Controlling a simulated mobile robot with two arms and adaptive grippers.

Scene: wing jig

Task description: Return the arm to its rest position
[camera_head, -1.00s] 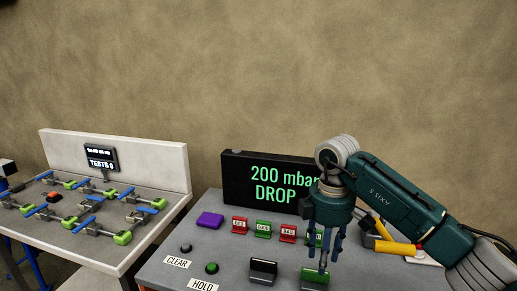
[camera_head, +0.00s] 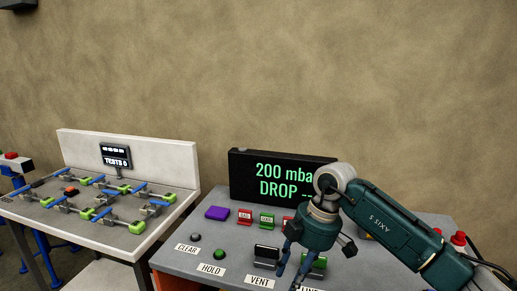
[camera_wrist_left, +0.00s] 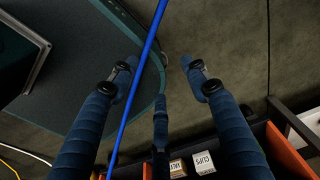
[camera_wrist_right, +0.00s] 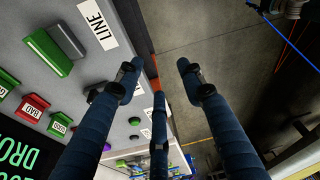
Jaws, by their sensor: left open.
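My right arm (camera_head: 395,230) reaches in from the right in the head view. Its gripper (camera_head: 293,272) hangs tilted at the front of the grey control panel (camera_head: 215,262), beside the green rocker switch. In the right wrist view the right gripper (camera_wrist_right: 158,75) has its fingers spread with nothing between them, and the panel is on the left. My left gripper shows only in the left wrist view (camera_wrist_left: 158,70). It is open and empty, above the floor. A blue line (camera_wrist_left: 143,60) crosses the view between its fingers, apparently behind them.
The black display (camera_head: 270,178) reads "200 mbar DROP", partly covered by my right arm. A jig table (camera_head: 110,245) stands left. Open floor (camera_wrist_right: 225,90) lies beside the panel.

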